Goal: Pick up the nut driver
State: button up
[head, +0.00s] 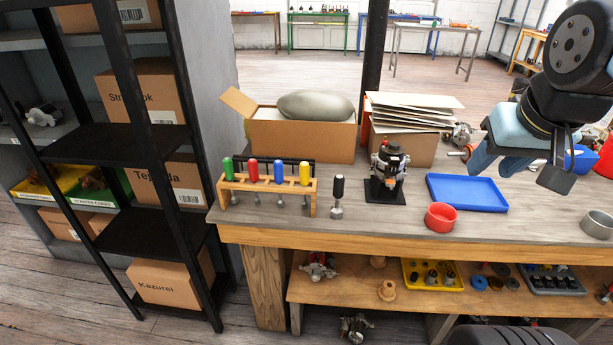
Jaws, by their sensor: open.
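A wooden rack (266,187) at the left end of the workbench holds several upright drivers with coloured handles: green (228,168), red (252,171), blue (279,171) and yellow (304,173). Their metal shafts hang below the top bar. A black-handled tool with a metal lower end (337,192) stands upright on the bench just right of the rack. No label shows which of these is the nut driver. My gripper (522,172) is open and empty above the right part of the bench, well right of the rack and the black-handled tool.
An alternator assembly (388,165) stands on a black base right of the black-handled tool. A blue tray (467,193), a red bowl (440,217) and a grey ring (597,225) lie further right. Cardboard boxes (300,140) line the back. A black shelf (150,150) stands left.

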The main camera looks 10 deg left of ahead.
aim_at(304, 167)
jog(key=z, duration=1.2)
jog(key=k, duration=1.05)
jog(key=u, duration=0.8)
jog(key=i, duration=1)
jog(key=z, duration=0.05)
